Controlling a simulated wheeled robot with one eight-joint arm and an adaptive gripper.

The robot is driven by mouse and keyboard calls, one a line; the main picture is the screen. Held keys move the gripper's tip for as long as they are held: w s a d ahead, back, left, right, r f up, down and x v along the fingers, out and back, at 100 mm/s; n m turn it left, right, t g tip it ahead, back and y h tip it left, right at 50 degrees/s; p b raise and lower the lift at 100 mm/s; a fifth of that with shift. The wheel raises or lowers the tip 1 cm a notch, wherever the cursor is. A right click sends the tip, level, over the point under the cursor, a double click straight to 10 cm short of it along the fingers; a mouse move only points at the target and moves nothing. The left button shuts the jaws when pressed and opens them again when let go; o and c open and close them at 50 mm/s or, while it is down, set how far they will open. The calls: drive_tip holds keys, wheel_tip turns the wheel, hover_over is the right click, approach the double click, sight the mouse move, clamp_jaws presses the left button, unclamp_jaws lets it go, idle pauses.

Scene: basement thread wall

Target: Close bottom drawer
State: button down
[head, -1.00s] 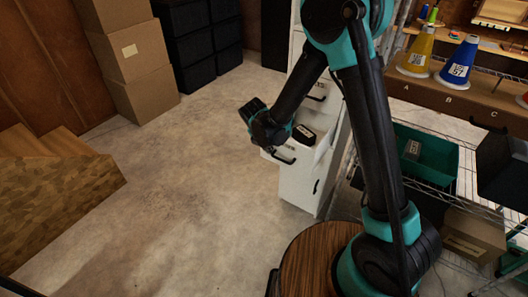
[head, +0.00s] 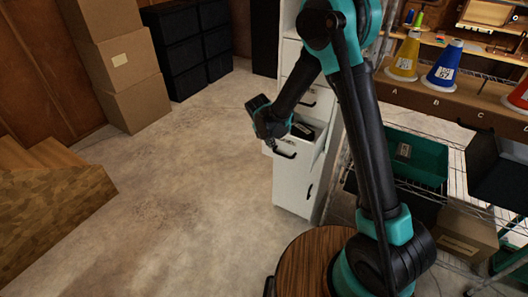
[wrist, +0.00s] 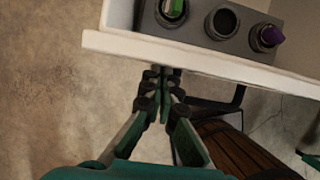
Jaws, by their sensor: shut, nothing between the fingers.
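In the wrist view the white top edge of the drawer front (wrist: 200,60) runs across the picture. My gripper (wrist: 161,74) is shut and empty. Its fingertips are at the outer face of the drawer front, left of the handle (wrist: 238,97); I cannot tell if they touch.
A grey holder (wrist: 240,40) with round pieces sits in the drawer. Wire shelving with a teal bin (head: 418,155) stands right of the cabinet (head: 292,188). Cardboard boxes (head: 120,60) and wooden steps (head: 50,215) are at left. The concrete floor between is clear.

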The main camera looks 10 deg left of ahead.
drive_tip(key=w+d, duration=0.1)
drive_tip(key=w, duration=0.2)
drive_tip(key=w+d, duration=0.1)
drive_tip(key=w, duration=0.3)
drive_tip(key=w+d, duration=0.2)
drive_tip(key=w, duration=0.2)
drive_tip(key=shift+w, duration=0.2)
drive_tip(key=shift+s, duration=0.1)
drive_tip(key=shift+s+a, duration=0.15)
drive_tip(key=shift+s, duration=0.15)
drive_tip(key=s, duration=0.1)
drive_tip(key=s+a, duration=0.1)
drive_tip(key=shift+s, duration=0.3)
drive_tip(key=v, duration=0.9)
approach(321, 144)
drive_tip(key=s+a, duration=0.1)
drive_tip(key=s, duration=0.4)
drive_tip(key=x, duration=0.8)
drive_tip(key=shift+w+a, duration=0.1)
drive_tip(key=shift+w, duration=0.15)
drive_tip(key=w, duration=0.2)
drive_tip(key=d, duration=0.1)
drive_tip(key=shift+w+f, duration=0.35)
drive_tip(key=shift+w, duration=0.05)
drive_tip(key=shift+w+d, duration=0.2)
drive_tip(key=shift+w, duration=0.4)
